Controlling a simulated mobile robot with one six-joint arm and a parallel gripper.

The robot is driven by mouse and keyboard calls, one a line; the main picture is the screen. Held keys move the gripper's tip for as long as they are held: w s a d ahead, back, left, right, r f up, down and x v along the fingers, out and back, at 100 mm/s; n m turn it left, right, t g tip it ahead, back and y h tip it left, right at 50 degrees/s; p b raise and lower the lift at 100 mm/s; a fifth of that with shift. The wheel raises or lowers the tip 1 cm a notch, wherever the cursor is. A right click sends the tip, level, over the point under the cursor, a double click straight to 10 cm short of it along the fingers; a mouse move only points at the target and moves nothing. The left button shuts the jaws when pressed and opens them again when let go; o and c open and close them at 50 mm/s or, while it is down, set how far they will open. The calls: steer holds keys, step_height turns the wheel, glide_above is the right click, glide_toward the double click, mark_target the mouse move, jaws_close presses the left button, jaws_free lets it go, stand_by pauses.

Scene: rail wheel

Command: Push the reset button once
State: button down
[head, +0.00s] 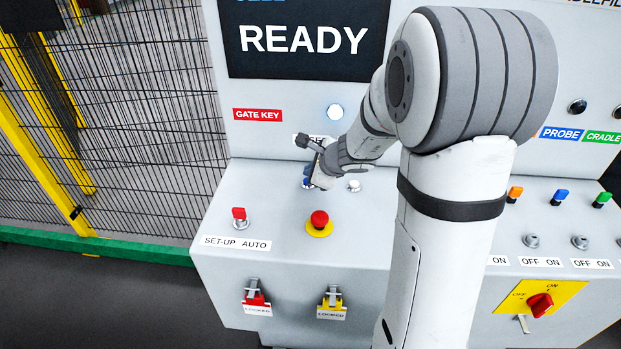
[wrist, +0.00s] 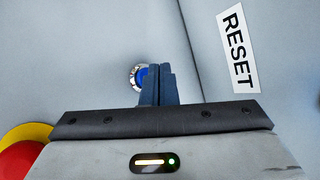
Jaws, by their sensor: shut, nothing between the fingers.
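The reset button is a blue button (wrist: 141,75) in a silver ring, seen in the wrist view just beyond my fingertips and partly hidden by them. A white RESET label (wrist: 237,48) is on the panel to its right. My gripper (wrist: 158,70) is shut with nothing between its fingers; its tips overlap the button's right side in the picture. I cannot tell whether they touch it. In the head view my gripper (head: 311,180) is over the console, and it hides most of the button and part of the label.
A red emergency stop button (head: 319,219) on a yellow base sits close in front of my gripper. A white button (head: 354,185) is to the right, and a red key switch (head: 239,215) to the left. The READY screen (head: 304,40) is on the upright panel behind.

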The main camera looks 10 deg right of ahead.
step_height(320, 180, up, 6)
steer(key=p, duration=0.4)
steer(key=shift+f, duration=0.1)
stand_by(0.5)
steer(key=shift+a, duration=0.1)
steer(key=s+a+r+n+g+y, duration=0.1)
steer(key=s+a+r+n, duration=0.2)
steer(key=s+n, duration=0.3)
steer(key=s+a+r+n+g, duration=0.2)
steer(key=s+a+r+n, duration=0.1)
steer(key=s+n, duration=0.35)
steer(key=s+d+n+g+h, duration=0.1)
steer(key=s+d+n+h, duration=0.1)
steer(key=s+n, duration=0.3)
steer(key=s+d+n+g+h, duration=0.1)
steer(key=s+d+n, duration=0.3)
steer(key=s, duration=0.6)
steer(key=shift+d+r+n+h, duration=0.2)
steer(key=shift+r+n+h, duration=0.2)
steer(key=shift+h, duration=0.5)
